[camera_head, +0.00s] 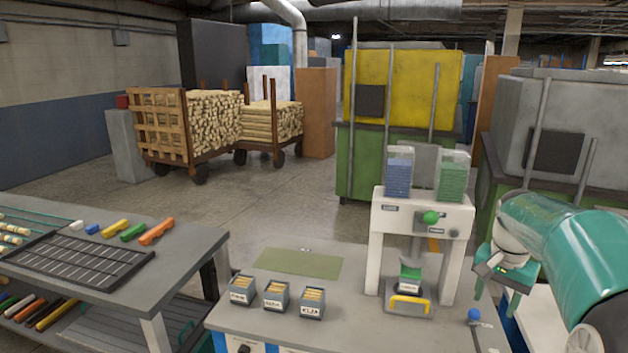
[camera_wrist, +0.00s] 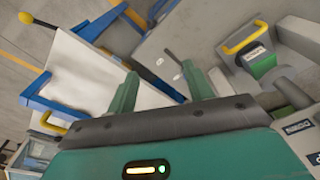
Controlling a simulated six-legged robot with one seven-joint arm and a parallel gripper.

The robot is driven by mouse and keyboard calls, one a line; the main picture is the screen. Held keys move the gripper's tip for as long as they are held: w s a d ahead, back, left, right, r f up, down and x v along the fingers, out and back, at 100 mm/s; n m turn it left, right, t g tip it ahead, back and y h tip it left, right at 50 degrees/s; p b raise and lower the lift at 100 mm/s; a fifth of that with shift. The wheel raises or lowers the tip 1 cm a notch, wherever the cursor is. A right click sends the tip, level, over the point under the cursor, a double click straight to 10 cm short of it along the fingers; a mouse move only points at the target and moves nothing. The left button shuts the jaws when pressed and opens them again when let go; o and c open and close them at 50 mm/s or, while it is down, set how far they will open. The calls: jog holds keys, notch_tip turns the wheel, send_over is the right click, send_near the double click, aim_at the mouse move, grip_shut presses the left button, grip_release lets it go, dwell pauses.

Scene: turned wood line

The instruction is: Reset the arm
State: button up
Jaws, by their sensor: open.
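My arm reaches in from the right edge of the head view, green with a pale wrist. My gripper (camera_head: 497,290) points down beside the right leg of the white press frame, over the right end of the grey bench. In the wrist view my gripper (camera_wrist: 162,88) shows two green fingers set well apart with nothing between them. Past the fingers lie a grey surface and a white panel (camera_wrist: 85,75) with blue edging. What lies directly under my gripper in the head view is partly hidden by my arm.
The white press frame (camera_head: 422,212) stands close left of my gripper, with a green piece (camera_head: 410,272) and yellow handle (camera_head: 409,305) below it. Three small labelled bins (camera_head: 276,297) and a green mat (camera_head: 298,263) lie further left. A blue knob (camera_head: 474,315) is near my gripper.

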jog(key=s+a+r+n+t, duration=0.1)
jog(key=s+a+r+n, duration=0.1)
jog(key=s+a, duration=0.35)
jog(key=s+a+r+n+t, duration=0.1)
jog(key=s+a+r+n, duration=0.1)
jog(key=a, duration=0.6)
jog(key=s+a+f+n+t, duration=0.2)
jog(key=s+a+n, duration=0.3)
jog(key=s+a, duration=0.5)
jog(key=shift+s+a+f+n+t+y, duration=0.35)
jog(key=shift+s+f, duration=0.5)
jog(key=shift+s, duration=0.4)
jog(key=shift+d, duration=0.1)
